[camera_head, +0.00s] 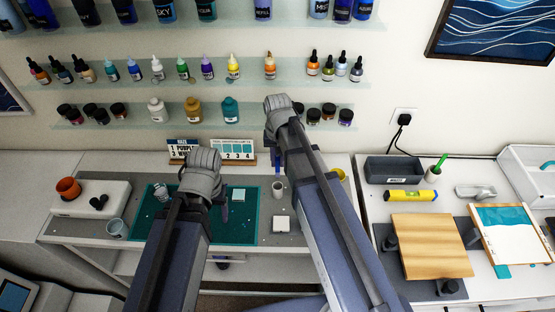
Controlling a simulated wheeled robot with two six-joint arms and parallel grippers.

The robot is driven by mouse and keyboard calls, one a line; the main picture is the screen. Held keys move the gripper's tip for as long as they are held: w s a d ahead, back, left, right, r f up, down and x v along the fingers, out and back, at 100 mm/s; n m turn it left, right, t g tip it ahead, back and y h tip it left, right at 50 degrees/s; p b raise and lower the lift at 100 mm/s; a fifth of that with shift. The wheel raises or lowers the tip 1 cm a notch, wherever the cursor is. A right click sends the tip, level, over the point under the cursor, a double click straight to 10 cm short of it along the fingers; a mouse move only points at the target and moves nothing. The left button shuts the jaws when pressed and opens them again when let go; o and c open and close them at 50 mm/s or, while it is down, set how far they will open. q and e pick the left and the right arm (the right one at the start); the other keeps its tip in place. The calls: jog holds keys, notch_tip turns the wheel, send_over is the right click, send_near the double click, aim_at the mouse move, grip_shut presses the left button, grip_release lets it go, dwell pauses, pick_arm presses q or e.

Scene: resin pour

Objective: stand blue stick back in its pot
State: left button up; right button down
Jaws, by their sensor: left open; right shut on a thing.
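A small white pot (433,173) stands on the right-hand bench, with a green stick (440,162) leaning up out of it. My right gripper (278,106) is raised in front of the wall shelves, left of the pot and apart from it. My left gripper (203,162) is open over the left bench. My wrists hide the fingertips of both grippers.
On the right bench a dark grey bin (393,169), a yellow level (411,196) and a wooden board (431,246) lie near the pot. A teal mat (239,224), a light cup (278,188) and an orange roll (68,187) are on the left. Bottles line the shelves.

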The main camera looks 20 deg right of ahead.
aim_at(278, 176)
jog(key=shift+f+b, duration=4.15)
jog(key=shift+f, duration=0.3)
jog(key=c, duration=0.7)
grip_release()
jog(key=shift+r, duration=0.1)
notch_tip(278, 176, up, 8)
jog(key=p, duration=0.8)
jog(key=shift+f, duration=0.25)
